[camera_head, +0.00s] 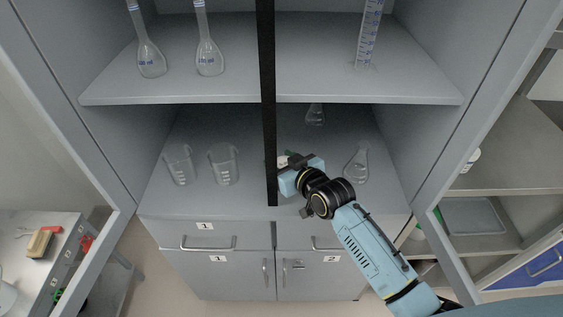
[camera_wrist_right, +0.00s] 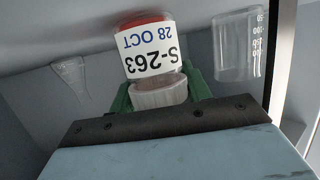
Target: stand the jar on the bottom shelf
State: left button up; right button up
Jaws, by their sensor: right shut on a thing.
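The jar (camera_wrist_right: 151,58) is clear, with a white label reading S-263 28 OCT, something red at one end and a pale ribbed cap at the other. It appears upside down in the right wrist view. My right gripper (camera_wrist_right: 158,92) is shut on it with green fingers at the cap end. In the head view my right gripper (camera_head: 287,160) reaches into the right half of the cabinet, low over the bottom shelf (camera_head: 200,203). The jar is mostly hidden there, and I cannot tell whether it touches the shelf. My left gripper is out of view.
A dark upright post (camera_head: 267,120) stands just left of my right gripper. A conical flask (camera_head: 356,165) stands to its right, another flask (camera_head: 315,115) behind. Two beakers (camera_head: 223,165) stand left of the post. The upper shelf (camera_head: 365,87) overhangs from behind.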

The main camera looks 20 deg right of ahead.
jog(key=shift+f, duration=0.15)
jog(key=o, duration=0.8)
jog(key=shift+o, duration=1.4)
jog(key=shift+s+d+r, duration=0.1)
jog(key=shift+s+r, duration=0.1)
jog(key=shift+r, duration=0.05)
jog(key=p+v, duration=0.2)
jog(key=v, duration=0.9)
jog(key=shift+s, duration=0.25)
